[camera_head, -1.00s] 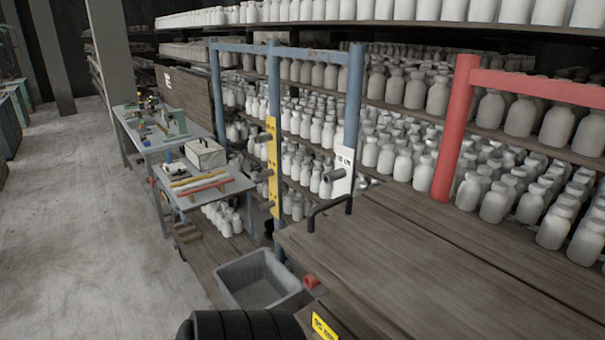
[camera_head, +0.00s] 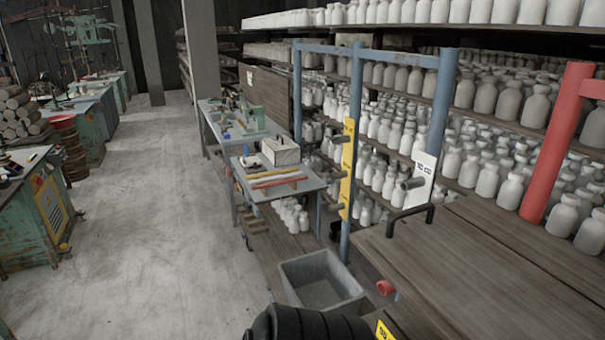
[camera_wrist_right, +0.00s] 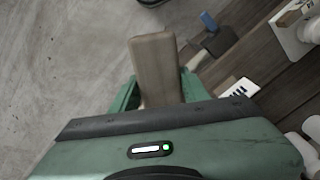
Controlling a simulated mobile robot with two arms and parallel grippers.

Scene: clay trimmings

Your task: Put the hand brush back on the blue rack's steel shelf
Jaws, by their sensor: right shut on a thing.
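My right gripper (camera_wrist_right: 153,92) is shut on a pale wooden block-like piece (camera_wrist_right: 155,58), which I take to be the hand brush; no bristles show. It sticks out beyond the green fingers, with floor behind it. Neither gripper shows in the head view, and my left gripper is out of view. The blue rack (camera_head: 357,130) stands right of centre in the head view, with a yellow plate and a white plate with pegs. A grey steel-looking shelf (camera_head: 283,196) at its left bears red and yellow bars and a pale box; I cannot tell if it joins the rack.
A wooden board top (camera_head: 480,270) with a black handle (camera_head: 410,215) fills the right front. Many white bottles (camera_head: 385,130) line the shelves behind. A red post (camera_head: 558,145) stands at right. The concrete floor (camera_head: 150,230) is clear at left.

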